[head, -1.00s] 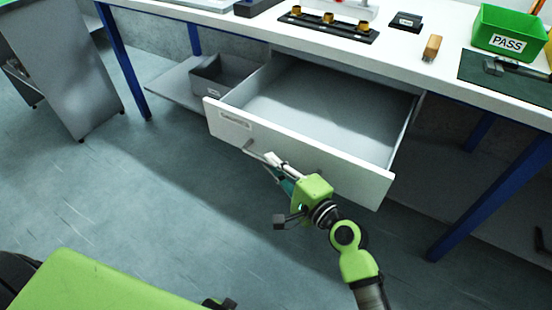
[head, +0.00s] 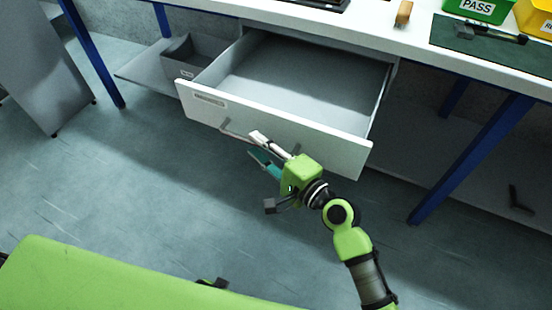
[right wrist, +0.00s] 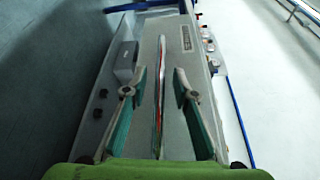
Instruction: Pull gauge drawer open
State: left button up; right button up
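The gauge drawer's white front panel (head: 310,138) stands well out from under the bench, and its grey interior floor (head: 290,80) looks empty. The drawer's bar handle (head: 236,133) is on the front, below a label plate. My right gripper (head: 258,147) is open beside the handle, its fingers apart. In the right wrist view, the right gripper (right wrist: 155,95) shows spread fingers with the shiny handle bar (right wrist: 160,75) running between them, touching neither. My left gripper is not in view.
A dark grey bin (head: 185,62) sits on a low shelf left of the drawer. Blue bench legs (head: 470,160) stand on both sides. A green PASS bin (head: 480,8) and a dark green mat (head: 475,48) are on the bench top. The floor in front is clear.

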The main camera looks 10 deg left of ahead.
jog(key=v, duration=0.9)
jog(key=shift+d, duration=0.2)
jog(key=shift+s, duration=0.1)
